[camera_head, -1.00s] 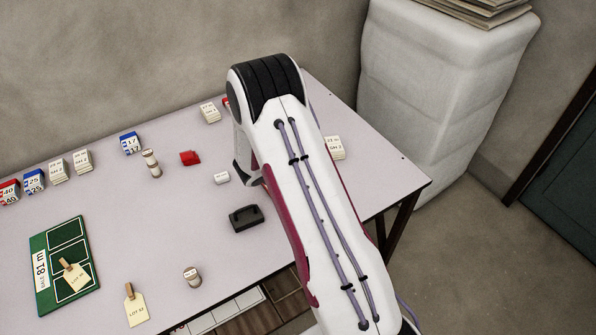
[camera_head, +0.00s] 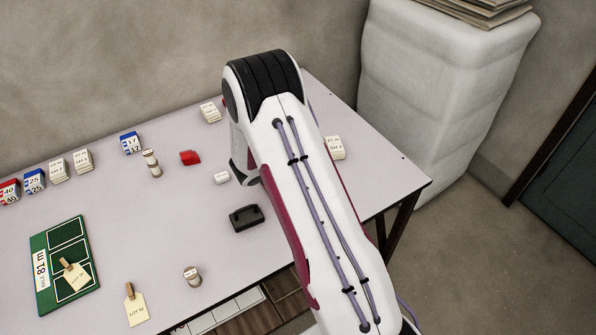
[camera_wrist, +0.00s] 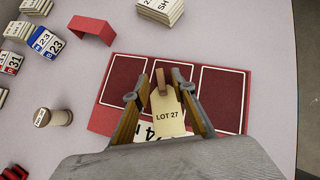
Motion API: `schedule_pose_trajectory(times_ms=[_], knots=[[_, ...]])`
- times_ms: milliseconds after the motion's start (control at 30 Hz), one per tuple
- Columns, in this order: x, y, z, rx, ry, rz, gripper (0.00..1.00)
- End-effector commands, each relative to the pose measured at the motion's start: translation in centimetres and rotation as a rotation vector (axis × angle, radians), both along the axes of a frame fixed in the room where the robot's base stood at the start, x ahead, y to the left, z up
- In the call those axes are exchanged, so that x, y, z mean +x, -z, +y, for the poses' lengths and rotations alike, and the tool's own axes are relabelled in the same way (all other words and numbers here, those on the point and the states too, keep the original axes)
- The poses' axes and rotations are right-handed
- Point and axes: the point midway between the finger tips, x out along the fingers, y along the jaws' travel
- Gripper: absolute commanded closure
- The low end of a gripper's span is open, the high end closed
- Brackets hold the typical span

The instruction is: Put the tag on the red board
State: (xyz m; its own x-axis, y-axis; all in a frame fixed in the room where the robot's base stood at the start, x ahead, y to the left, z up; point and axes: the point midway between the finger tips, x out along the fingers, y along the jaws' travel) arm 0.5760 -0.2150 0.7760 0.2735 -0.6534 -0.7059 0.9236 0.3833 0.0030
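In the wrist view the red board (camera_wrist: 222,98) lies flat with three dark red, white-outlined panels and a partly covered white label. A cream tag marked LOT 27 (camera_wrist: 168,116), with a wooden peg (camera_wrist: 161,82) at its top, is over the middle panel and the label. It appears to rest on the board. My gripper (camera_wrist: 158,84) is open, with one finger on each side of the peg and visible gaps between. In the head view my arm hides the red board, this tag and my gripper.
A green board (camera_head: 65,265) with a pegged tag (camera_head: 75,277) lies left, another pegged tag (camera_head: 137,308) near the front edge. A black handled block (camera_head: 246,218), red folded piece (camera_head: 190,158) and card stacks (camera_head: 83,160) stand about.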

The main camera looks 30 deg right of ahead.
Motion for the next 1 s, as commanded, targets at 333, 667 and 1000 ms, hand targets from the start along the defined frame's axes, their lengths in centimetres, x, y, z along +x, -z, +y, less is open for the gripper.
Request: schedule_pose_trajectory(times_ms=[333, 667, 1000], knots=[[-1.2, -3.3, 3.0, -0.001, -0.003, -0.002, 0.75], [-2.3, -6.2, 5.7, -0.001, -0.002, -0.001, 0.75], [-2.9, -7.4, 6.8, -0.001, 0.000, 0.000, 0.75]])
